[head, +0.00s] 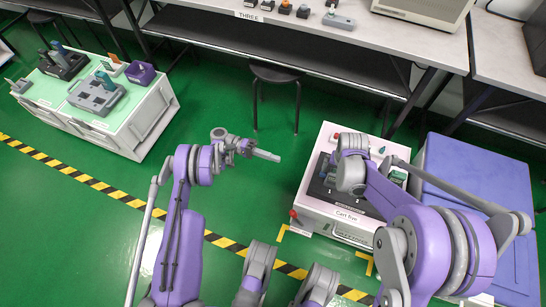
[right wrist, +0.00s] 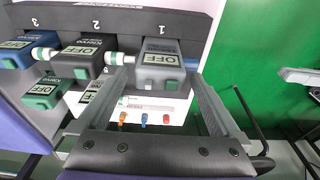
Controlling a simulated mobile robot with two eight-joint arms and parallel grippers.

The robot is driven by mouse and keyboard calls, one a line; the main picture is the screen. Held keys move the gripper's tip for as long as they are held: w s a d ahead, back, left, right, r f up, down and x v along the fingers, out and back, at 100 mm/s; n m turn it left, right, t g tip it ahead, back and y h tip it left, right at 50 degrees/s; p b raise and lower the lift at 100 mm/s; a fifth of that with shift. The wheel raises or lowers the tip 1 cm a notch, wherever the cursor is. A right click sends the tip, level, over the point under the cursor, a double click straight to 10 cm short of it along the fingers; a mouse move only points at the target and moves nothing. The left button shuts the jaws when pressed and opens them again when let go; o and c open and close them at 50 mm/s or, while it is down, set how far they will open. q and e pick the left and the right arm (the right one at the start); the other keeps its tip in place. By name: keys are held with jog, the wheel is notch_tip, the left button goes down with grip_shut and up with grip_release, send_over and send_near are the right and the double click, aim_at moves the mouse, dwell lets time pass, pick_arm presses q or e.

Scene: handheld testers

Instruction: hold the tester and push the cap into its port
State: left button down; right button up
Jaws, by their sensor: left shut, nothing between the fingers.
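In the right wrist view a grey tester (right wrist: 163,60) with a label reading OFF sits under the number 1. My right gripper (right wrist: 160,78) has its two fingers on either side of this tester; I cannot tell whether they press on it. A white and green cylindrical piece (right wrist: 117,59) sticks out from the tester's left side, and a bit of blue shows at its right. I cannot tell which piece is the cap. My left gripper (head: 266,155) is shut and empty over the floor, apart from the cart. In the head view my right arm hides the right fingers.
A black tester (right wrist: 82,57) under number 2 and a blue tester (right wrist: 14,50) under 3 stand close by. The cart labelled Cart Run (head: 340,222) stands beside a purple-topped unit (head: 470,195). A stool (head: 275,76) and bench (head: 310,32) are behind.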

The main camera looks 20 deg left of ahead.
notch_tip(320, 180, up, 12)
jog(key=s, duration=0.1)
jog(key=shift+s, duration=0.4)
